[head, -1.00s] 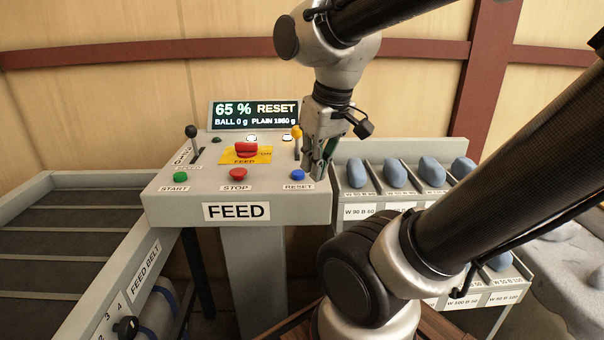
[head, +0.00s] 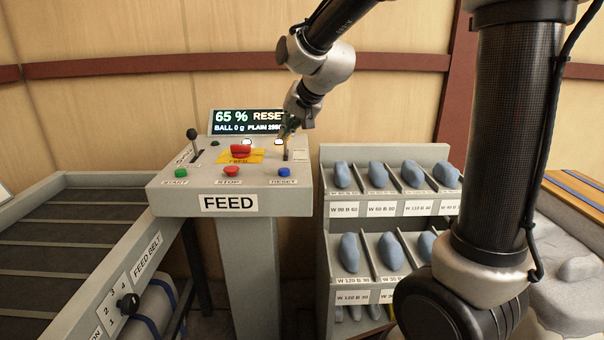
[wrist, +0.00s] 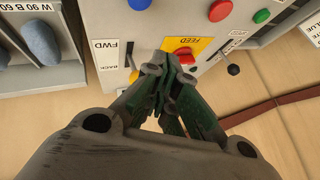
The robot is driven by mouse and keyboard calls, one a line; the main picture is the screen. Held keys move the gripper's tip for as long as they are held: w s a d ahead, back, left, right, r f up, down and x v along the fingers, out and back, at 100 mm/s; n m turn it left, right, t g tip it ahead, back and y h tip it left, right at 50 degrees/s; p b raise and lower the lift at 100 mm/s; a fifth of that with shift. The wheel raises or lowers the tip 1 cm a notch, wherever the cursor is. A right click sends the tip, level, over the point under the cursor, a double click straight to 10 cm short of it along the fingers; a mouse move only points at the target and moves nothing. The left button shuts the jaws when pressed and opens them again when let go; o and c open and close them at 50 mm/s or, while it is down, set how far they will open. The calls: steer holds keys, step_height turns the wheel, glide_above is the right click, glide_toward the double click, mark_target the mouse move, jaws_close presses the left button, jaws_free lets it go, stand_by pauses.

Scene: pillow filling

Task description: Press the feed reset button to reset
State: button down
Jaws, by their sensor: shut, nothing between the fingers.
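The blue RESET button (head: 283,173) sits at the front right of the grey FEED panel (head: 165,200); in the wrist view it shows at the top edge (wrist: 140,4). My gripper (head: 286,135) is shut and empty over the back right of the panel, behind the button and apart from it. In the wrist view the closed fingertips (wrist: 162,68) are beside the FWD/BACK lever slot and the red FEED switch (wrist: 184,56). The display (head: 232,121) reads 65 % RESET; its right end is hidden by my gripper.
The red STOP button (head: 231,171) and green START button (head: 181,173) share the panel's front row. A black-knobbed lever (head: 192,135) stands at the left. A shelf with blue pieces (head: 328,154) is on the right, and the feed belt (head: 60,237) on the left.

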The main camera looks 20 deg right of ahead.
mark_target(287, 169)
steer(key=shift+w+d+r+m+t, duration=0.1)
steer(key=shift+w+r+m+t, duration=0.2)
steer(key=shift+w+r+m, duration=0.25)
steer(key=shift+f, duration=0.1)
steer(key=shift+f, duration=4.4)
steer(key=shift+f, duration=0.4)
steer(key=shift+s+f, duration=0.1)
steer(key=shift+f, duration=0.4)
steer(key=shift+r, duration=0.95)
